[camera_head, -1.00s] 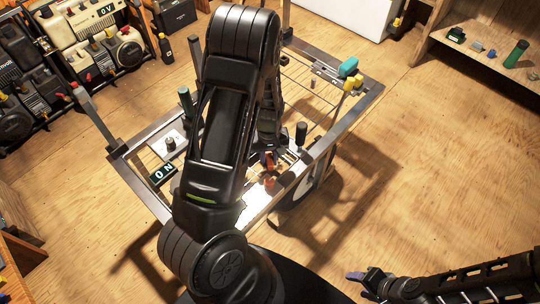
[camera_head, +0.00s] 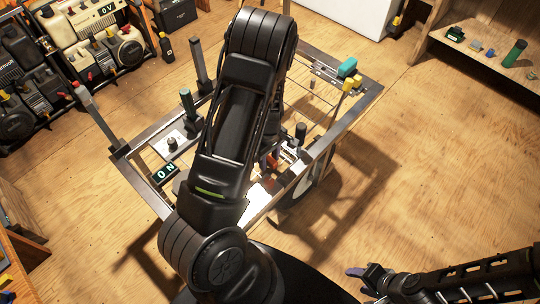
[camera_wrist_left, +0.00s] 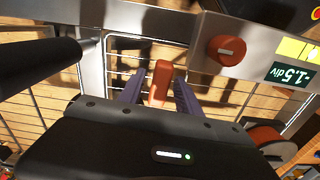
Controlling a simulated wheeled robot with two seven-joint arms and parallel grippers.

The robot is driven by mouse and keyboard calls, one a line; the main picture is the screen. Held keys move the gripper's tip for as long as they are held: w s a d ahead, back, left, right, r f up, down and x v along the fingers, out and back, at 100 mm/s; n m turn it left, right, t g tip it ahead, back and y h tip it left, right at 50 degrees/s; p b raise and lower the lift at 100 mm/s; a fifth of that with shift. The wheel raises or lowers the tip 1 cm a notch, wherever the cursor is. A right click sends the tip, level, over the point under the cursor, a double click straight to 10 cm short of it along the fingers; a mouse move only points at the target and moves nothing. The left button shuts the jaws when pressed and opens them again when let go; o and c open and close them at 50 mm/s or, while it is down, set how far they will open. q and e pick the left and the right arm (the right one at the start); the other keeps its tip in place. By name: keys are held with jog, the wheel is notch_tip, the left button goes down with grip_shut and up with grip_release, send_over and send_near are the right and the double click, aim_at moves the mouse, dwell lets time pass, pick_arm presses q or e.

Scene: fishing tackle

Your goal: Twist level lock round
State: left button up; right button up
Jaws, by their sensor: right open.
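A red-orange lever (camera_wrist_left: 160,82) stands between the two purple fingers of my left gripper (camera_wrist_left: 161,92) in the left wrist view. The fingers are apart, with a narrow gap showing beside the lever; no firm grip on it is visible. A round red knob (camera_wrist_left: 227,50) with a pale mark sits on a metal panel to the right, beside a display (camera_wrist_left: 292,75) with upside-down text like "-1.5 div". I cannot tell which part is the level lock. In the head view my left arm hides most of that gripper; a red part (camera_head: 272,160) shows beside it. My right gripper (camera_head: 362,283) is open and empty, lower right.
The metal frame (camera_head: 345,118) carries a display reading "ON" (camera_head: 165,172), a green-topped post (camera_head: 187,102), a black-handled post (camera_head: 300,133) and teal (camera_head: 347,68) and yellow parts. A shelf (camera_head: 480,60) stands at upper right. Wooden floor (camera_head: 440,180) to the right is clear.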

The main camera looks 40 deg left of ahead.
pick_arm(q)
jog(key=o, duration=0.3)
jog(key=shift+o, duration=0.2)
notch_tip(320, 180, up, 7)
jog(key=p, duration=0.6)
jog(key=shift+r, duration=0.1)
dwell(0.4)
